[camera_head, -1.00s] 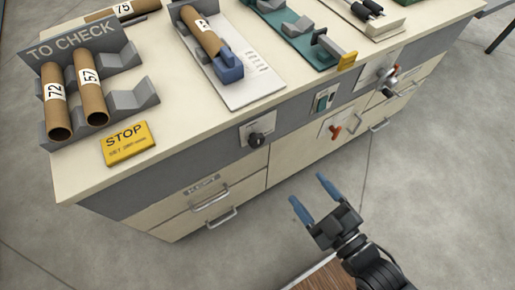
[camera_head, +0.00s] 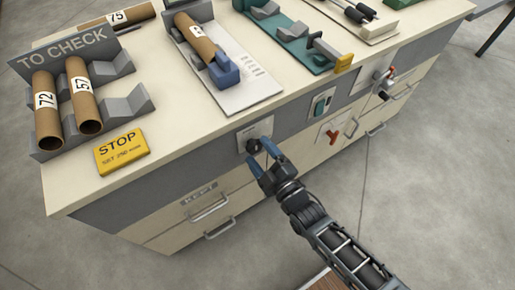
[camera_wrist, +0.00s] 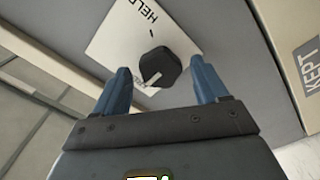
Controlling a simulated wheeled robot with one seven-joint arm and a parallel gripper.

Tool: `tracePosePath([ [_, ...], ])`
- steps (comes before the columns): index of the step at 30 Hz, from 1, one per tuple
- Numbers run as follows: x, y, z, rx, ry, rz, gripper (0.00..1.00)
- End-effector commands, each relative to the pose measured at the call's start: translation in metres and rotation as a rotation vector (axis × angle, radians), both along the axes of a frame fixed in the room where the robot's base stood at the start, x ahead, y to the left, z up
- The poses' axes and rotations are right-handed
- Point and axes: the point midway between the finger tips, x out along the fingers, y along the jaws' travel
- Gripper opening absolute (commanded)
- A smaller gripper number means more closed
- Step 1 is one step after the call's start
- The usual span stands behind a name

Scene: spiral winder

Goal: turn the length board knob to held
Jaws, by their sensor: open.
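The length board knob is a black knob (camera_head: 254,146) on a white plate (camera_head: 262,128) on the cabinet's front face, below the length board. In the wrist view the knob (camera_wrist: 160,66) has a pale pointer bar, and its plate (camera_wrist: 117,40) carries the word HELD at the upper edge. The pointer is turned away from that word. My gripper (camera_head: 261,155) is open with its blue fingers at the knob. In the wrist view my gripper (camera_wrist: 162,88) has one finger on each side of the knob, with gaps visible; I cannot tell how deep the fingers reach.
The length board (camera_head: 238,100) holds a cardboard tube on the worktop. A yellow STOP sign (camera_head: 121,152) lies near the front edge. A green switch (camera_head: 321,103) and a red handle (camera_head: 332,135) are to the right. The KEPT drawer handle (camera_head: 209,210) sticks out below.

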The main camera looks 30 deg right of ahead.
Motion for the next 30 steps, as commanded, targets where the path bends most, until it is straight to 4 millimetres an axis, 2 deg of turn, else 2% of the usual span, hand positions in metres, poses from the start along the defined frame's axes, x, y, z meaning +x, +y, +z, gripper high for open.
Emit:
tracePosePath([
  [4, 0.013, 0.000, 0.000, 0.000, 0.000, 0.000, 0.73],
  [14, 0.016, 0.000, 0.000, 0.001, 0.001, 0.001, 0.73],
  [30, 0.016, 0.000, 0.000, 0.001, 0.001, 0.001, 0.21],
])
